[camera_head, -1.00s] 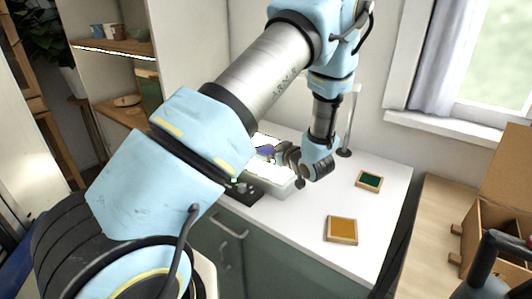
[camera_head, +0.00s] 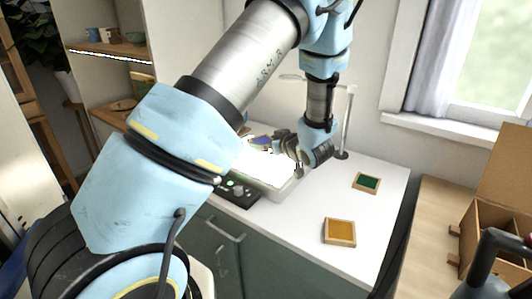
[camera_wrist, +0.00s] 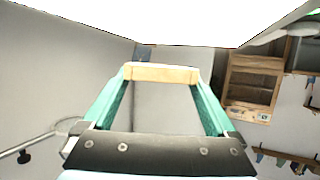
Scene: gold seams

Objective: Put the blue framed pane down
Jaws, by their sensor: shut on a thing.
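The blue framed pane (camera_head: 262,141) is held in my gripper (camera_head: 276,145), over the far part of the glowing white light box (camera_head: 288,188) on the white counter. In the wrist view, the pane's pale wooden frame edge (camera_wrist: 162,74) lies between the tips of my two teal fingers (camera_wrist: 162,82). My gripper is shut on that edge. The rest of the pane is hard to make out in the wrist view. I cannot tell whether the pane touches the light box. My arm hides part of the box's left side.
A green framed pane (camera_head: 367,183) and an amber framed pane (camera_head: 340,232) lie on the counter (camera_head: 300,225) to the right. A thin lamp stand (camera_head: 347,125) rises behind my gripper. A black control panel (camera_head: 236,193) sits at the box's front. Counter space between the panes is clear.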

